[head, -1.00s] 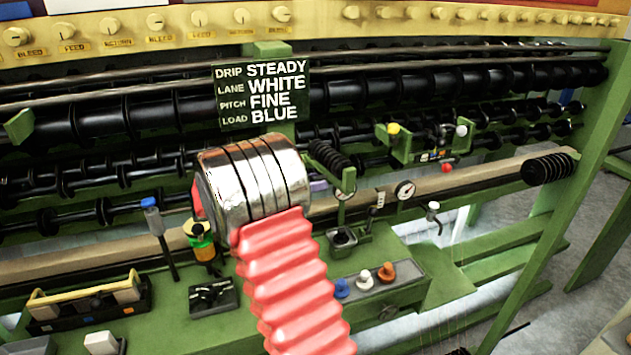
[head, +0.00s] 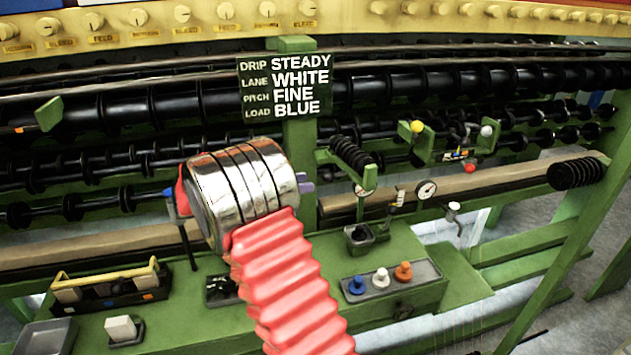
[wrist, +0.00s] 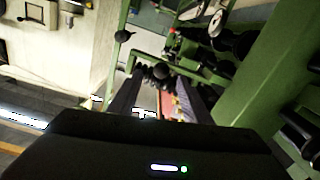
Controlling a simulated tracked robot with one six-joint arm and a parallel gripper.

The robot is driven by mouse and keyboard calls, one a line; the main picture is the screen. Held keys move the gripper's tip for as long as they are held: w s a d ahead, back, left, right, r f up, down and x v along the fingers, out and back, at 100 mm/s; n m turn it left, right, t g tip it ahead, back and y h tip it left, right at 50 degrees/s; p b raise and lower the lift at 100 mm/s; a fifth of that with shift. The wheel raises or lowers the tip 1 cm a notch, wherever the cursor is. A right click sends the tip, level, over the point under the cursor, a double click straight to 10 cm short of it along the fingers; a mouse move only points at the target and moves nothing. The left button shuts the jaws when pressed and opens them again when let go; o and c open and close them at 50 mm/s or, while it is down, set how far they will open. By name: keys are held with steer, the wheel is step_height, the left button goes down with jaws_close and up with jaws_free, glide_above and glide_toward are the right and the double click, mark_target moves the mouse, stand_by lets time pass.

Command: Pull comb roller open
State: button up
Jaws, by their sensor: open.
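A black ribbed roller (head: 351,155) sits on a green bracket right of the sign in the head view. A second black ribbed roller (head: 575,172) is on the beam at far right. I cannot tell which is the comb roller. My gripper (wrist: 160,77) shows in the wrist view with its two dark fingers apart. A black round knob and other small dark parts show between or beyond the fingertips; I cannot tell whether they touch.
A green sign (head: 285,87) stands on a post behind my arm. Blue, white and orange knobs (head: 380,278) sit on a grey plate. A black tray with a yellow handle (head: 105,285) is at lower left. A gauge (head: 426,189) and a small tap (head: 454,212) are to the right.

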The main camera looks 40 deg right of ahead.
steer(key=v, duration=0.5)
steer(key=shift+a, duration=0.15)
steer(key=shift+s, duration=0.1)
stand_by(0.3)
